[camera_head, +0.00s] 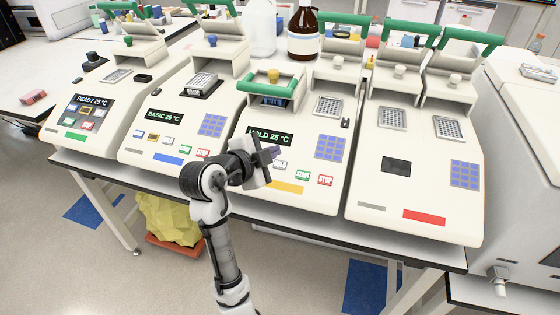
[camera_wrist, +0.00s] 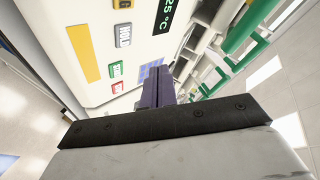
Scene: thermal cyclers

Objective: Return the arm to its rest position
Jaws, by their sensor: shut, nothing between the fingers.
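My arm (camera_head: 222,245) rises from the bottom of the head view. My gripper (camera_head: 273,151) is at the front of the third thermal cycler (camera_head: 262,175), over its panel, near the lower edge of its "HOLD 25 °C" display (camera_head: 270,138). The purple fingers are shut with nothing between them. In the wrist view the shut fingers (camera_wrist: 157,85) point at the white cycler front, with the green START button (camera_wrist: 116,69) and the red STOP button (camera_wrist: 118,87) to their left. I cannot tell whether the fingertips touch the panel.
Thermal cyclers reading READY (camera_head: 90,100) and BASIC (camera_head: 165,116) stand to the left. A wide cycler with a dark screen (camera_head: 397,166) stands to the right. The third cycler's green-handled lid (camera_head: 270,90) is lowered; others are raised. Open floor (camera_head: 160,285) lies before the bench.

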